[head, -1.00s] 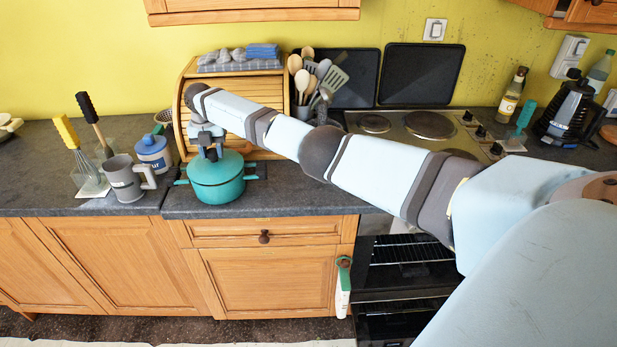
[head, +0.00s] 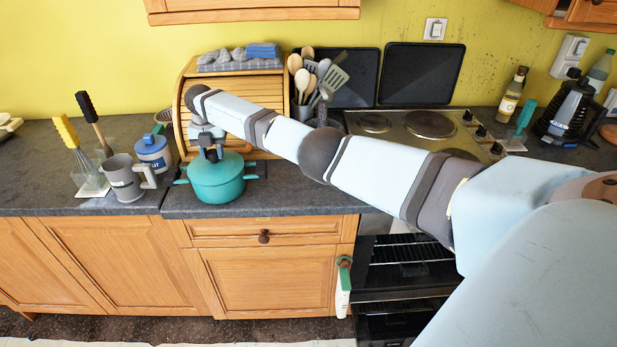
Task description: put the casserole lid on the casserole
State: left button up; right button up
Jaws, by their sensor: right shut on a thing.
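The teal casserole (head: 217,187) stands on the dark worktop in front of the wooden roll-top box. The teal casserole lid (head: 229,161) is on top of the casserole, over its opening, and looks about level; whether it is fully seated is hard to tell from here. My right gripper (head: 211,155) points down from above and is shut on the lid's knob, which the fingers hide. My left gripper is not in view.
A grey mug (head: 126,178) and a blue-lidded jar (head: 153,152) stand close to the left of the casserole. The roll-top box (head: 257,134) is right behind it. Bare worktop (head: 300,190) lies to the right. The oven door below the hob is open.

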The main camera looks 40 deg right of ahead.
jog(key=shift+f, duration=0.2)
jog(key=o, duration=1.2)
jog(key=shift+r, duration=0.15)
jog(key=shift+r+p, duration=1.35)
jog(key=shift+r, duration=0.3)
jog(key=shift+r+p, duration=1.7)
jog(key=shift+r, duration=0.55)
